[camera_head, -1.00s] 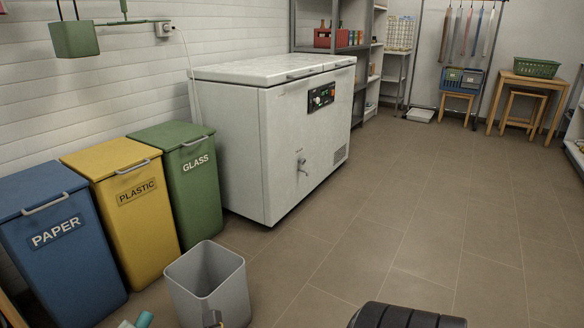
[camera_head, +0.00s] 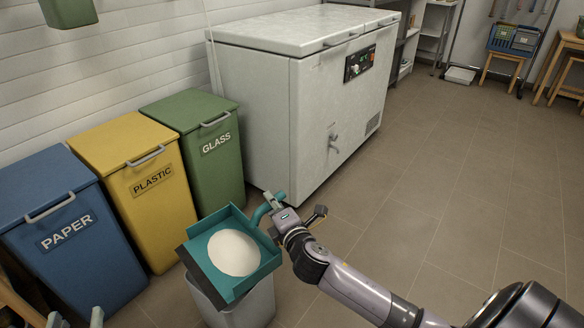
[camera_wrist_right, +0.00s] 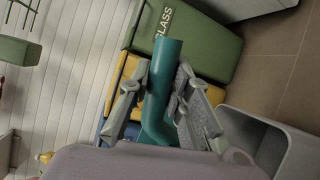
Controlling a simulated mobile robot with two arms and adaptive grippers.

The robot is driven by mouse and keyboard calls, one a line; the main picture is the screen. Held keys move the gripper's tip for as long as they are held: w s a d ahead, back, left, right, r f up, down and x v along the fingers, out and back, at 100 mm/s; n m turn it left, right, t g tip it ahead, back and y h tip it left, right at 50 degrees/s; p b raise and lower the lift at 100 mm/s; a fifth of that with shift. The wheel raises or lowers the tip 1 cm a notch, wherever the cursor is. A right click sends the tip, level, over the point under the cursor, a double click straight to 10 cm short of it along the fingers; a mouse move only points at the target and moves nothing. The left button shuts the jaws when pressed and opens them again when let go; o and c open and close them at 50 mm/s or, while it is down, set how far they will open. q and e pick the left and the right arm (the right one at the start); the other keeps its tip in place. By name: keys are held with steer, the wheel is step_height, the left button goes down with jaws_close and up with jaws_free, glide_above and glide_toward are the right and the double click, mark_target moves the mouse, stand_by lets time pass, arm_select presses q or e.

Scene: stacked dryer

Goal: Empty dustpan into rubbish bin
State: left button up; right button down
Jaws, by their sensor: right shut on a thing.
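The teal dustpan (camera_head: 265,268) carries a rounded white pile (camera_head: 233,253). It is over the grey rubbish bin (camera_head: 245,306) in the head view and hides most of the bin's opening. My right gripper (camera_head: 274,205) is shut on the dustpan's handle. In the right wrist view the teal handle (camera_wrist_right: 158,90) stands between the gripper's fingers (camera_wrist_right: 152,95), and part of the bin (camera_wrist_right: 265,145) shows at the right. My left gripper (camera_head: 76,318) shows only its fingertips at the bottom left edge; they are apart with nothing seen between them.
Blue paper (camera_head: 60,240), yellow plastic (camera_head: 155,195) and green glass (camera_head: 215,150) bins stand along the wall behind the grey bin. A white chest freezer (camera_head: 300,120) stands beyond them. The floor (camera_head: 440,200) to the right is clear.

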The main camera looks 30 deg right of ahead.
steer(key=w+d+m+h+p, duration=0.1)
steer(key=w+d+p, duration=0.55)
steer(key=d, duration=0.35)
arm_select(q)
steer(key=s+a+f+g+y, duration=0.2)
steer(key=s+a+f+g, duration=0.1)
steer(key=s+f+g, duration=0.3)
steer(key=s+a+f+g+y, duration=0.1)
steer(key=s+a+f+g, duration=0.2)
steer(key=s+f+g, duration=0.4)
steer(key=shift+s+a+n+y, duration=0.3)
steer(key=shift+s+y, duration=0.1)
steer(key=shift+s, duration=1.45)
arm_select(e)
steer(key=a+r+n+t, duration=0.1)
steer(key=a+r+n, duration=0.2)
steer(key=a, duration=0.3)
steer(key=a+r+n+t, duration=0.1)
steer(key=a+r+n, duration=0.2)
steer(key=a+n, duration=0.2)
steer(key=s+a+r+n+t+h, duration=0.1)
steer(key=a+r+n, duration=0.2)
steer(key=a, duration=0.6)
steer(key=shift+n+t, duration=0.3)
steer(key=shift+n, duration=0.1)
steer(key=shift+f, duration=0.1)
